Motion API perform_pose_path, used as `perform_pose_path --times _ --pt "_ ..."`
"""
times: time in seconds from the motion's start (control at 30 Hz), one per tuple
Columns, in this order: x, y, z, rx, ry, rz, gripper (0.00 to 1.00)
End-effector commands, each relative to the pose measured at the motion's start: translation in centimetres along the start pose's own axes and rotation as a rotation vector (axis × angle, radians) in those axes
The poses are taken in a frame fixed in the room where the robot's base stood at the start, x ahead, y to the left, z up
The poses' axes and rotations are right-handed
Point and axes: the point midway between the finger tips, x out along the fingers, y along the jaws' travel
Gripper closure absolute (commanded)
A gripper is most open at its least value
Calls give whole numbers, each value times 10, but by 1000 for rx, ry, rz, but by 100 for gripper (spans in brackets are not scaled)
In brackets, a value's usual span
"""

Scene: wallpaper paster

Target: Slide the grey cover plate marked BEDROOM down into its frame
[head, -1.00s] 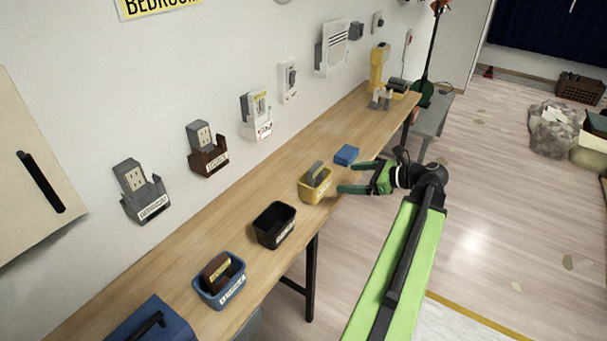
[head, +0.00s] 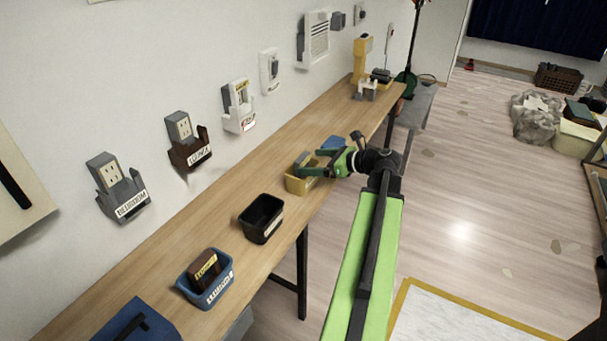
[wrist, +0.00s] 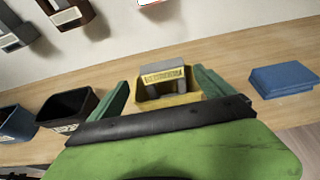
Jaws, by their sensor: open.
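The grey cover plate (wrist: 163,76) stands upright in a yellow bin (wrist: 148,104); its small label is too blurred to read. In the head view the yellow bin (head: 294,186) is on the bench and my gripper largely hides the plate. My gripper (head: 304,164) is open at the bin, with its green fingers on either side of the plate in the wrist view (wrist: 160,82). I cannot tell whether they touch it. The grey frame (head: 124,199) marked BEDROOM is on the wall at the left, below a socket, with no cover plate in it.
A brown frame (head: 190,153) is on the wall right of the grey one. The wooden bench (head: 222,218) also bears a black bin (head: 260,219), a blue bin (head: 206,292) with a brown plate (head: 205,265), and a blue block (head: 333,142) close beyond my gripper.

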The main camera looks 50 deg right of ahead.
Motion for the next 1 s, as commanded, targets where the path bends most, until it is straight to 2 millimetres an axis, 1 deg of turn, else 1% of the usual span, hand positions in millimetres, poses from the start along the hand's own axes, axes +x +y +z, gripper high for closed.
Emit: perform_pose_path --times 0.07,0.17,0.3,0.4,0.6,0.63,1.0 --pt "1 0 0 0 0 0 7" --pt "11 -2 0 -1 0 0 7" --pt "35 -6 0 -2 0 1 7" --pt "50 -5 0 -1 0 1 7" --pt "51 -5 2 0 0 -2 7" --pt "51 -5 2 0 0 -2 9" --pt "50 -6 2 0 0 -2 57"
